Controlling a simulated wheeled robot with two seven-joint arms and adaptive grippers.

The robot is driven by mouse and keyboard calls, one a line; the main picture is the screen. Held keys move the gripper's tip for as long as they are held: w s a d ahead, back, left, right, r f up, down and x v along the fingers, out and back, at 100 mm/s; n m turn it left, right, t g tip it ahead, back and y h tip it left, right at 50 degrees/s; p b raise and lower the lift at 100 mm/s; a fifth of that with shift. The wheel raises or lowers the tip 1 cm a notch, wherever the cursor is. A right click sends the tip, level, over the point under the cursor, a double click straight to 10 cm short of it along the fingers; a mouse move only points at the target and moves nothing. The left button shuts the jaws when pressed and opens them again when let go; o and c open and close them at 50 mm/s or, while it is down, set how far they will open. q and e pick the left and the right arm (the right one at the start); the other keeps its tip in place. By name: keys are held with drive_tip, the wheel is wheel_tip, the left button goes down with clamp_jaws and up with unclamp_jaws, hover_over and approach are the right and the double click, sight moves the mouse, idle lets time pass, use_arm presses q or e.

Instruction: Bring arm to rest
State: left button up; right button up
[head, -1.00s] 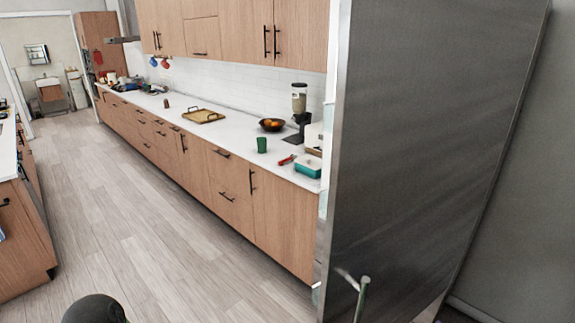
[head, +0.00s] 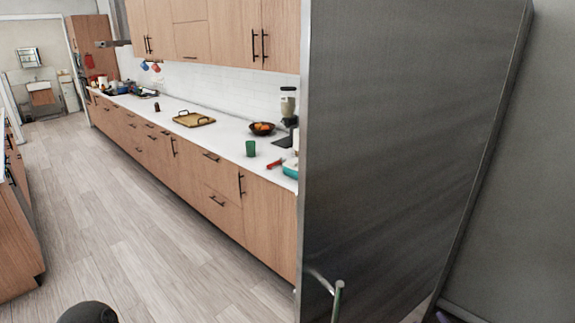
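Neither of my grippers shows in the head view. A dark rounded part at the bottom left edge (head: 88,312) looks like a piece of my own body, and no fingers show on it. The task line names no object, and none is seen in a grip.
A long white counter (head: 215,139) with a green cup (head: 250,148), tray (head: 194,119) and fruit bowl (head: 262,129) runs behind. Wood floor (head: 130,220) is clear at left.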

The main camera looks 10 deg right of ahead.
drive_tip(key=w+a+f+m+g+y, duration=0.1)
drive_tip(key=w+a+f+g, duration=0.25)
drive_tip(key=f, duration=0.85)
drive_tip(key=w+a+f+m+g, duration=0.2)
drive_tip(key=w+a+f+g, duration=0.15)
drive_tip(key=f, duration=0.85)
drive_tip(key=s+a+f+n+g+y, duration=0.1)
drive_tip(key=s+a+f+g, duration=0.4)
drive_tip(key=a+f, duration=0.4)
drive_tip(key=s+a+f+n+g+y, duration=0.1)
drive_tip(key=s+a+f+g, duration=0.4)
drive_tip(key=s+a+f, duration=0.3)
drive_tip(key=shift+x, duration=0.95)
